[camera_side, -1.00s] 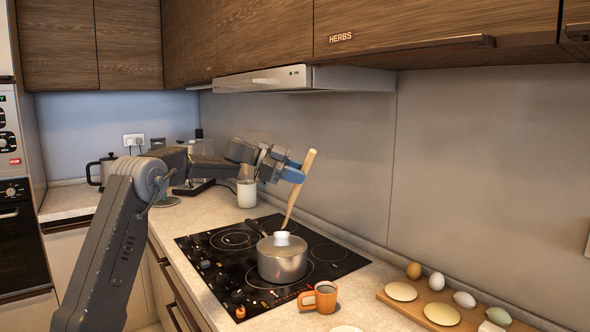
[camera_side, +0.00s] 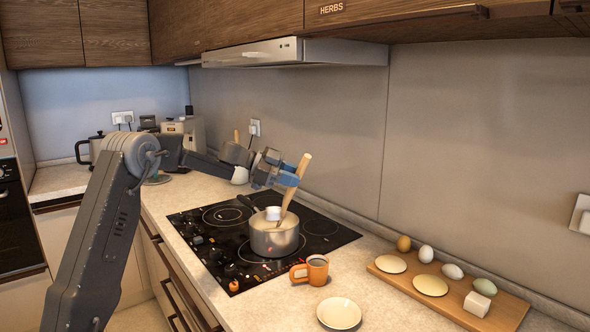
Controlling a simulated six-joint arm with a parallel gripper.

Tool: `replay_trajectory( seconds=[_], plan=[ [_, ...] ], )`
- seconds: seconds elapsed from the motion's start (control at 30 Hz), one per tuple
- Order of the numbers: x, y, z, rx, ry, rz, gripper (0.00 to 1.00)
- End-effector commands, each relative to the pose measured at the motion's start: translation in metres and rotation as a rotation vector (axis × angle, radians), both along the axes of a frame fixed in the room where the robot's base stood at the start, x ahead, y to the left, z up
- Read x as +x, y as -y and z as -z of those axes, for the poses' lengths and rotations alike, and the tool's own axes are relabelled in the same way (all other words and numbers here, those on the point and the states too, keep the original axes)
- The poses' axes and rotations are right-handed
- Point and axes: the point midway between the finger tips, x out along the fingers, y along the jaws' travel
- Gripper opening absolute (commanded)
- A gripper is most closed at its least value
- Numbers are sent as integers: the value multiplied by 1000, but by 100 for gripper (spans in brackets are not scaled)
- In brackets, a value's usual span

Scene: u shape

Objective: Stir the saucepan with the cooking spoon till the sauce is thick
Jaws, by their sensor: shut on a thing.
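The steel saucepan (camera_side: 274,241) stands on the black hob, its dark handle pointing to the back left. The spoon's lower end reaches inside the pan's rim. Its tip is hidden, so I cannot tell how deep it is.
A wooden board (camera_side: 504,313) at right holds eggs, pale discs and a white cube. The range hood (camera_side: 295,52) hangs above the hob (camera_side: 332,236).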

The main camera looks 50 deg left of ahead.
Motion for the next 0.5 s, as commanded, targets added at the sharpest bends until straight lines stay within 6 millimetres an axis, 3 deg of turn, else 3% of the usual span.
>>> replay_trajectory(
  seconds=[0.5],
  plan=[
    [0,-26,42,-1,-1,-2,0]
  ],
)
